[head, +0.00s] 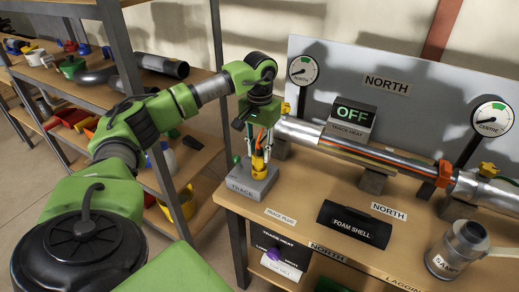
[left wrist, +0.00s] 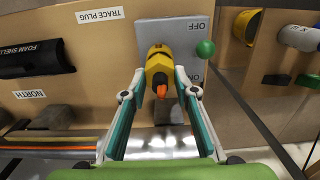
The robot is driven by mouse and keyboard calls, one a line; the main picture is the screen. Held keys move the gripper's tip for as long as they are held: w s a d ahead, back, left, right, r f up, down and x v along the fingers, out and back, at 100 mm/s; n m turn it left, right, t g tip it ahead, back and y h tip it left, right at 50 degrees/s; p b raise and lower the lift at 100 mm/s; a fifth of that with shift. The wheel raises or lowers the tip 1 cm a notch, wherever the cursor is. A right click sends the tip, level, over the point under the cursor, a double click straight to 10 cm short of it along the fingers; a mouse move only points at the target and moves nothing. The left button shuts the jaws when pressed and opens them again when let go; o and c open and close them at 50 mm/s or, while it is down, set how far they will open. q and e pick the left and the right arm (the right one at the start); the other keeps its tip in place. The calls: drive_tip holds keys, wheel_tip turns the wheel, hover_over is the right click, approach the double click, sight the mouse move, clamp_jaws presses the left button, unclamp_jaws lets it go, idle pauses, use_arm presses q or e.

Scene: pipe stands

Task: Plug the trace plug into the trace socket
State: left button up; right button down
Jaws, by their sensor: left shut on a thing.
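The yellow trace plug (head: 258,163) is upright between the fingers of my left gripper (head: 259,150), with an orange cable end at its top. The left wrist view shows the plug (left wrist: 158,62) with my left gripper's fingertips (left wrist: 160,88) shut on its sides. The trace socket is the grey block (head: 246,186) marked TRACE at the table's left front corner; its top (left wrist: 172,32) shows behind the plug. The plug's lower end is at the block's top; I cannot tell whether it is seated. The socket opening is hidden. My right gripper is not in view.
A green-knobbed lever (head: 237,160) stands on the block beside the plug, near an OFF mark. A trace heat display (head: 351,115) reads OFF. A silver pipe (head: 350,149) runs behind; a black foam shell (head: 354,224) lies right. Shelves stand left.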

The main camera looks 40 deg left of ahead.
use_arm(q)
drive_tip(key=shift+f+b, duration=0.35)
drive_tip(key=shift+f, duration=0.25)
drive_tip(key=o, duration=1.3)
drive_tip(key=shift+o, duration=0.2)
wheel_tip(320, 180, up, 5)
drive_tip(key=p, duration=0.4)
drive_tip(key=shift+r, duration=0.1)
wheel_tip(320, 180, up, 12)
